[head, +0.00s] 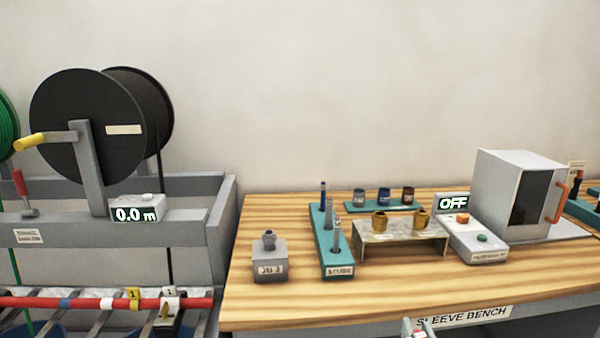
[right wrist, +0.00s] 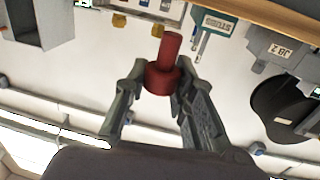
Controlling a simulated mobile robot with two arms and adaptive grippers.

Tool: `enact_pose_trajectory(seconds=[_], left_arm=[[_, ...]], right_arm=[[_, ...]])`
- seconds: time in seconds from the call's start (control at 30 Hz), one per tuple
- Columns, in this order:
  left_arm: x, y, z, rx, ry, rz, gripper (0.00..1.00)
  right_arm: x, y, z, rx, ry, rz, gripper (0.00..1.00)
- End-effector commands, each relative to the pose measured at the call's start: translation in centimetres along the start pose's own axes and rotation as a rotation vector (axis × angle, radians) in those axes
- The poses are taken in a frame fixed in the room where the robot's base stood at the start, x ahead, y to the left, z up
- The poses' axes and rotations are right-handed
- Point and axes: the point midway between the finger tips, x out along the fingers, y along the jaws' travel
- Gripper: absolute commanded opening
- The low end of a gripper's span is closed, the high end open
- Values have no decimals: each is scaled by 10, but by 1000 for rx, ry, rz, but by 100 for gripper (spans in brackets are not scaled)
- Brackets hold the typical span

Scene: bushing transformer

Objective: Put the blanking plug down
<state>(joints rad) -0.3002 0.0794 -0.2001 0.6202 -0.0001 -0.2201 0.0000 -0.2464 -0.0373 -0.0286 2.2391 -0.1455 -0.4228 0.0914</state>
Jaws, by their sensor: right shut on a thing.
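The blanking plug (right wrist: 163,72) is dark red, with a wide collar and a narrower stem. In the right wrist view, my right gripper (right wrist: 160,84) is shut on its collar, and the stem points away from the palm. In the head view, only the tip of my right gripper (head: 417,328) shows, at the bottom edge in front of the bench's front edge. The plug is mostly hidden there. My left gripper is not in view.
The wooden bench (head: 290,302) has a clear front strip. On it stand a grey block (head: 270,264), a teal stand (head: 328,250) with upright tools, a metal rack (head: 400,238) with brass cups, a switch box (head: 478,240) and a grey oven-like box (head: 505,190).

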Motion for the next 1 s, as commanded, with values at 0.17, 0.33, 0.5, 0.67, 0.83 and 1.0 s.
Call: enact_pose_trajectory(seconds=[0.17,0.33,0.5,0.67,0.83,1.0], left_arm=[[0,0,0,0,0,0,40],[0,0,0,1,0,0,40],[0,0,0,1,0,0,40],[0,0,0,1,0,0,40],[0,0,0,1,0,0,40],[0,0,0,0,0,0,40]], right_arm=[[-44,-21,5,1,-3,-32,7],[-62,-27,6,-1,-3,-41,7],[-89,-28,19,-1,-9,-44,7],[-121,-26,31,0,-9,-43,7],[-139,-25,34,-2,-3,-41,7],[-142,-24,34,-1,0,-40,7]])
